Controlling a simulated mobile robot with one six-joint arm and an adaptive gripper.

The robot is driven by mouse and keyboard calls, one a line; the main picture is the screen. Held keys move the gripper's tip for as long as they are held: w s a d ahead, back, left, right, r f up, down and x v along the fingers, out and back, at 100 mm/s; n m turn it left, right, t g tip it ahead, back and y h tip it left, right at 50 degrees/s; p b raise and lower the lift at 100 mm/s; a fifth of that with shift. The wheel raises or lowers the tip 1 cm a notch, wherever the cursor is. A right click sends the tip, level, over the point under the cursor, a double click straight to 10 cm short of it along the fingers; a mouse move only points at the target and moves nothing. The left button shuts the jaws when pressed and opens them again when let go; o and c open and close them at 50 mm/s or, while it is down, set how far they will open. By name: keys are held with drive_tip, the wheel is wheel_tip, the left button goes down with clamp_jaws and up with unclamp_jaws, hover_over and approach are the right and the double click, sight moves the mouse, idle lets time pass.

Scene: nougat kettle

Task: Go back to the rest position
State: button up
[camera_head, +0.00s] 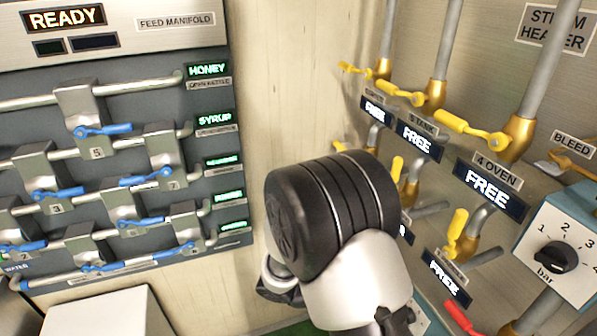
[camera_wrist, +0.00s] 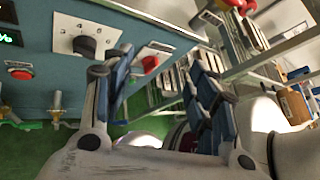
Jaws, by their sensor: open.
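My gripper (camera_wrist: 162,85) is open in the wrist view, with its two dark blue-grey fingers spread apart. Nothing shows held between them. Behind the fingers is a teal panel (camera_wrist: 45,35) with a black knob (camera_wrist: 84,45) on a white plate. In the head view, a black joint and a white link of my arm stand in the lower middle, in front of the wall corner and part of the right valve panel. The fingers cannot be made out in that view.
The feed manifold (camera_head: 120,155) with blue-handled valves is at left. Yellow-handled valves (camera_head: 470,128) with FREE displays line the right wall, near a bar dial (camera_head: 550,256). A pale box (camera_head: 108,313) is at lower left. The wrist view shows loaded shelves (camera_wrist: 245,55) at right.

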drive_tip(key=s+a+r+m+t+y, duration=0.2)
drive_tip(key=s+r+m+t+y, duration=0.1)
drive_tip(key=s+r+m+y, duration=0.3)
drive_tip(key=s+a+r+m+t+y, duration=0.2)
drive_tip(key=s+r+m+t+y, duration=0.2)
drive_tip(key=r+m, duration=0.7)
drive_tip(key=s+m+y, duration=0.1)
drive_tip(key=m+y, duration=0.1)
drive_tip(key=m, duration=0.2)
drive_tip(key=shift+s+a+r+y, duration=0.2)
drive_tip(key=shift+s+y, duration=0.1)
drive_tip(key=shift+s, duration=0.1)
